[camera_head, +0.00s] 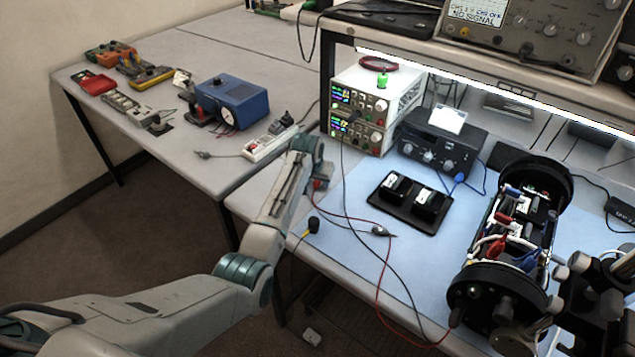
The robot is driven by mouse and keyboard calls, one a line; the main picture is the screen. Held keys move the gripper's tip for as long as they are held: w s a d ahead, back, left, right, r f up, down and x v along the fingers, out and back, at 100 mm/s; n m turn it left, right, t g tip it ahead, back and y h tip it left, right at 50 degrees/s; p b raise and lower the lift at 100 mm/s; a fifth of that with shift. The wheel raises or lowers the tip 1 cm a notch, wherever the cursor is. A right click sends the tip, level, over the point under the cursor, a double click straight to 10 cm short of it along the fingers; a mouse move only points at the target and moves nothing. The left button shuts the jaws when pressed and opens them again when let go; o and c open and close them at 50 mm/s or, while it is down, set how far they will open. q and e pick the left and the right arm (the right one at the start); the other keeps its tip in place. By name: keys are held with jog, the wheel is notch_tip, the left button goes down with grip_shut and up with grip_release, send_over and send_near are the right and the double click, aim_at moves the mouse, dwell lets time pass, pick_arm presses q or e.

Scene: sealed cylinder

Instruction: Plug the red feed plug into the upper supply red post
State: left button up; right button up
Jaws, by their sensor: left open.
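The upper supply (352,97) is stacked on the lower supply (352,128) at the back of the blue mat. A small red spot, its red post (381,105), shows at the right of its front. My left gripper (319,181) is open just left of the supplies, low over the mat's left edge, mostly hidden by its wrist. A small red part, perhaps the red feed plug (322,170), shows beside it; I cannot tell whether they touch. A thin red lead (378,290) runs from there to the cylinder (508,245). My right gripper (562,290) is partly visible beside the cylinder, jaws unclear.
A black lead (347,175) hangs from the supplies across the mat. A black tray with two dark blocks (405,218), a black box (440,142) and a black-capped item (313,225) are nearby. A shelf (470,65) overhangs the back. The mat's front middle is mostly clear.

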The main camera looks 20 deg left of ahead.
aim_at(317, 182)
pick_arm(q)
jog(key=shift+c, duration=0.5)
grip_shut()
jog(key=shift+r, duration=0.1)
notch_tip(317, 182, up, 10)
jog(key=b, duration=0.3)
jog(key=shift+b, duration=0.3)
